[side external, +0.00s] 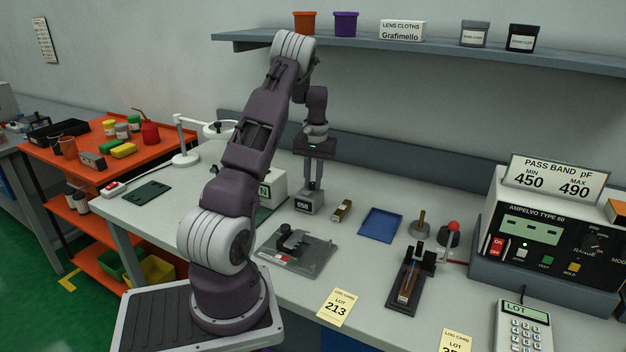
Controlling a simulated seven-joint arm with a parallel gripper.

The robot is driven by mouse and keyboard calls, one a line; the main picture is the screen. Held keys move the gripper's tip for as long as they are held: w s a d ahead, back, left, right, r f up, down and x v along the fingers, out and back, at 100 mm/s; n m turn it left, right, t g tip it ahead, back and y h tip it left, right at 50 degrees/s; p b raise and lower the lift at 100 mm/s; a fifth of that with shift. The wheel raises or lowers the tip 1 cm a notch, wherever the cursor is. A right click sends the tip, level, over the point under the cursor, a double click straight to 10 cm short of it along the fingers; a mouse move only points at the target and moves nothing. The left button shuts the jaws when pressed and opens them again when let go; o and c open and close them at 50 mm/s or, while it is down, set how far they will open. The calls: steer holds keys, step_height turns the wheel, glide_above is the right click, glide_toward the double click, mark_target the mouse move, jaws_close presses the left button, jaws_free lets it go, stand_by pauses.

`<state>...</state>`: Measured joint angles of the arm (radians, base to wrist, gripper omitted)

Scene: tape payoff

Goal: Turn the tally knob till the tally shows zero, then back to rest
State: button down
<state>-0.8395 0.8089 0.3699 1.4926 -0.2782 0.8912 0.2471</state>
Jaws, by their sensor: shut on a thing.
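The tally (306,208) is a small grey box on the bench below my arm's end. Its front shows a number that looks like 058, small at this distance. My gripper (313,188) points straight down over the tally, with its fingers at the top of the box. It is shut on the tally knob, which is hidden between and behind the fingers.
A small brown block (342,211) stands just right of the tally, and a blue tray (380,225) lies further right. A grey metal fixture (297,252) sits in front. A box lettered N (275,186) stands close on the left. A shelf (430,48) runs above.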

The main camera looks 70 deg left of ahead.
mark_target(314, 183)
steer(key=shift+m, duration=3)
steer(key=c, duration=1.3)
jaws_free()
steer(key=shift+c, duration=0.2)
steer(key=shift+r, duration=0.15)
step_height(314, 183, up, 7)
steer(key=shift+d+f, duration=0.1)
steer(key=shift+d, duration=0.05)
